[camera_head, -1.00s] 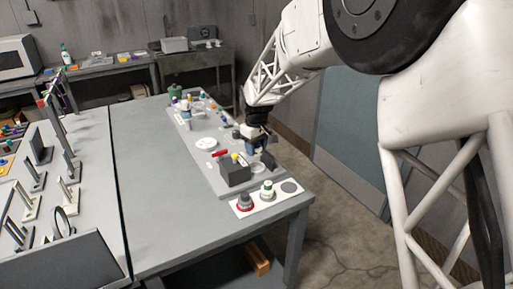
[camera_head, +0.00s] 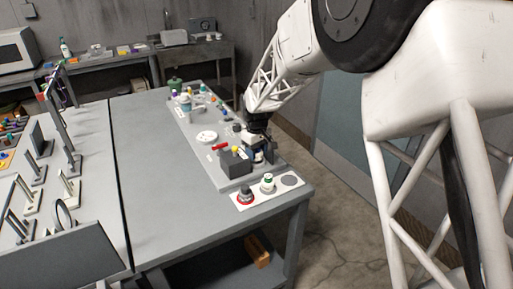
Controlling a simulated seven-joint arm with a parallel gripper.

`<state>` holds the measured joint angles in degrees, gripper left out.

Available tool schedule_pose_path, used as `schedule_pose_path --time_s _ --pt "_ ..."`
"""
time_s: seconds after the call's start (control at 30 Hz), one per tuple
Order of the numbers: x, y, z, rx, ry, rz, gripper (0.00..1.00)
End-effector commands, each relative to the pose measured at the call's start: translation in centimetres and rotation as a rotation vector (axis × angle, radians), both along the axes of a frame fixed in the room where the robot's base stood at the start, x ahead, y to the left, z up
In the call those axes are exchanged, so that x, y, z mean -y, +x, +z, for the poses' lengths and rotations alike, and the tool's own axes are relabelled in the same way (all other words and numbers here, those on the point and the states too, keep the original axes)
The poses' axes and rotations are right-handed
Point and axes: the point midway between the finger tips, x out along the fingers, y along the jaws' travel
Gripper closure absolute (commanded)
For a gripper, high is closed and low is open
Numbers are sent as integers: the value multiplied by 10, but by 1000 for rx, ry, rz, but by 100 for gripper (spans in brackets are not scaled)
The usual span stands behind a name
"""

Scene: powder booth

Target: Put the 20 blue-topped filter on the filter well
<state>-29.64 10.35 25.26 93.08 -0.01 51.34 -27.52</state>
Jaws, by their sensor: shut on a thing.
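My gripper (camera_head: 262,152) points down over the near end of the grey board, just right of the dark box. It is shut on a small piece with a bluish patch, which I take to be the blue-topped filter; the fingers hide most of it, and I cannot read its number. The filter well is not clearly seen. A round ring-like spot at that end of the board is now mostly hidden by my gripper. I cannot tell whether the held piece touches anything.
A white panel (camera_head: 255,202) in front bears a red-ringed knob (camera_head: 245,194) and a green-topped knob (camera_head: 268,184). A white disc (camera_head: 206,137) and several small coloured items lie farther back on the board.

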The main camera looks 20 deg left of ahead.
Motion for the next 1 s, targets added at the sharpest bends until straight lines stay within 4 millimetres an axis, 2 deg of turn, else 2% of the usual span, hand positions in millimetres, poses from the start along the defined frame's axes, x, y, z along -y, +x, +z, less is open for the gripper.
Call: schedule_pose_path --time_s 0.3,1.0 --pt "0 0 -10 1 1 0 78" --pt "0 0 -11 1 1 0 78"
